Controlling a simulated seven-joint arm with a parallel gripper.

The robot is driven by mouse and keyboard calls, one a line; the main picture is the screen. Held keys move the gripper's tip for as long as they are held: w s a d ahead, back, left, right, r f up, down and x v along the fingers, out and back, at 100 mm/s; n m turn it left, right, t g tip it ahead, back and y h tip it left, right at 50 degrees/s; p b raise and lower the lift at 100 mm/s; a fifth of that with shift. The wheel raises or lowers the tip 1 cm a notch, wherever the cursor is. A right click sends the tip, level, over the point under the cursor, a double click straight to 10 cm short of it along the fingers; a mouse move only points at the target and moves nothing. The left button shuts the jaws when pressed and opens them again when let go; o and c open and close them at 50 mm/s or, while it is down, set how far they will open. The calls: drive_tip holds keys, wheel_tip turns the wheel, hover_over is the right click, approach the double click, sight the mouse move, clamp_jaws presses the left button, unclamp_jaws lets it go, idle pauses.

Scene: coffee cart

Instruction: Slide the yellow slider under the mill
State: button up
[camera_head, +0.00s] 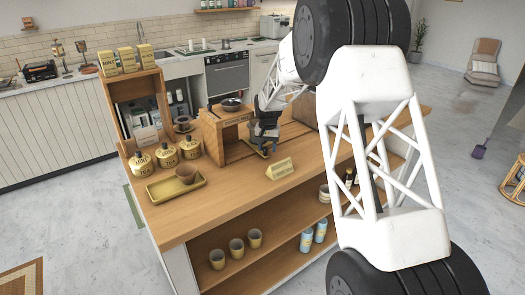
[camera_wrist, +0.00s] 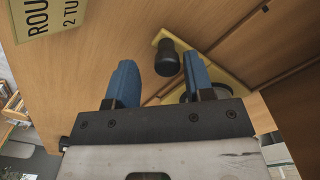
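The yellow slider (camera_head: 262,151) lies on the wooden counter beside the right side of the wooden mill stand (camera_head: 212,133), mostly hidden by my gripper (camera_head: 264,144). In the wrist view the slider shows as a yellow plate (camera_wrist: 213,72) with a black knob (camera_wrist: 167,58) standing on it. My gripper (camera_wrist: 160,72) is open, its two blue fingers on either side of the knob, with a visible gap to each. The fingers partly cover the plate. A dark bowl-like part (camera_head: 231,104) sits on top of the stand.
A yellow sign (camera_head: 280,168) stands in front of the slider and shows in the wrist view (camera_wrist: 58,14). Several tea canisters (camera_head: 166,156) and a tray (camera_head: 160,192) with a brown cup stand at the left.

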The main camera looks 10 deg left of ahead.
wheel_tip(320, 180, up, 7)
drive_tip(key=shift+r, duration=0.1)
drive_tip(key=s+d+r, duration=0.9)
drive_tip(key=d+r, duration=0.1)
drive_tip(key=d, duration=0.3)
drive_tip(key=shift+s+r+t, duration=0.2)
drive_tip(key=shift+r+t, duration=0.1)
drive_tip(key=shift+r, duration=0.1)
drive_tip(key=shift+d, duration=0.15)
drive_tip(key=w+a+f+n, duration=0.2)
drive_tip(key=w+a+f, duration=0.1)
drive_tip(key=a, duration=0.1)
drive_tip(key=w+a+f+n, duration=0.2)
drive_tip(key=a+f, duration=0.2)
drive_tip(key=a, duration=0.1)
drive_tip(key=w+a+f+n, duration=0.2)
drive_tip(key=w+a+f, duration=0.1)
drive_tip(key=a+f, duration=0.1)
drive_tip(key=shift+w+a, duration=0.3)
drive_tip(key=shift+a, duration=0.2)
drive_tip(key=shift+f, duration=0.2)
drive_tip(key=shift+f, duration=3.75)
